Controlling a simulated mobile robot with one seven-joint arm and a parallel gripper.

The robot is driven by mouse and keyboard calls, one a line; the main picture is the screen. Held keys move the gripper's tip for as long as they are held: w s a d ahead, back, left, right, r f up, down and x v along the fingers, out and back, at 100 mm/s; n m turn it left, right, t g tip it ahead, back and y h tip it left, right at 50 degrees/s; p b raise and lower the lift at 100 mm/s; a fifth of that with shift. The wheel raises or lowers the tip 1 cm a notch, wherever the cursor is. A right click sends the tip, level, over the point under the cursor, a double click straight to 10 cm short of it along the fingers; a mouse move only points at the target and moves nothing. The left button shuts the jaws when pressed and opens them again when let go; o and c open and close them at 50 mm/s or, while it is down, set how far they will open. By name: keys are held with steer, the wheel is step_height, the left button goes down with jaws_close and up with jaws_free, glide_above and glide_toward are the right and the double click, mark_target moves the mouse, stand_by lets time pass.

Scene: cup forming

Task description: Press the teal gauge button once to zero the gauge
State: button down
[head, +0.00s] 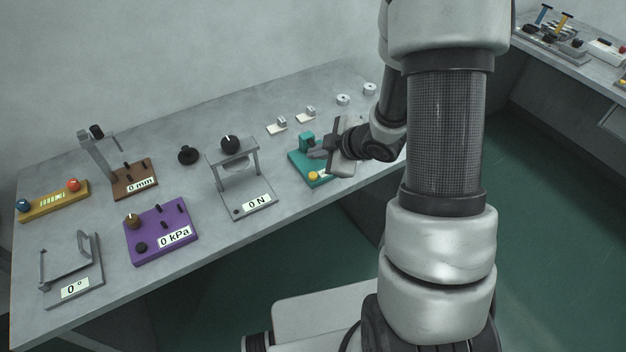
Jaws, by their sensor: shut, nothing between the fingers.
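The teal gauge (299,171) sits near the right end of the grey bench, with a teal upright block at its back. A round yellow button (313,175) is on its front part, beside a small light display that is partly covered. My gripper (318,152) reaches in from the right and is shut and empty. Its tips are over the teal gauge, behind the yellow button in the picture. I cannot tell whether they touch the gauge. My gripper and arm hide the right part of the gauge, so its reading is not legible.
A grey press stand (258,203) reading 0 N stands just left of the teal gauge. A purple gauge (150,222), a brown gauge (146,168), a yellow box (40,212) and a grey angle gauge (94,264) are further left. Small white blocks and discs lie behind.

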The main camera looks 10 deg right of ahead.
steer(key=b, duration=0.3)
glide_above(316, 180)
steer(key=shift+f, duration=2.35)
steer(key=shift+f, duration=0.1)
steer(key=shift+f+b, duration=0.35)
steer(key=shift+b, duration=0.1)
steer(key=shift+f+b, duration=0.45)
steer(key=shift+f, duration=0.05)
steer(key=shift+r, duration=0.15)
stand_by(0.3)
steer(key=shift+r+p, duration=0.8)
steer(key=shift+p, duration=0.05)
step_height(316, 180, up, 5)
steer(key=p, duration=0.4)
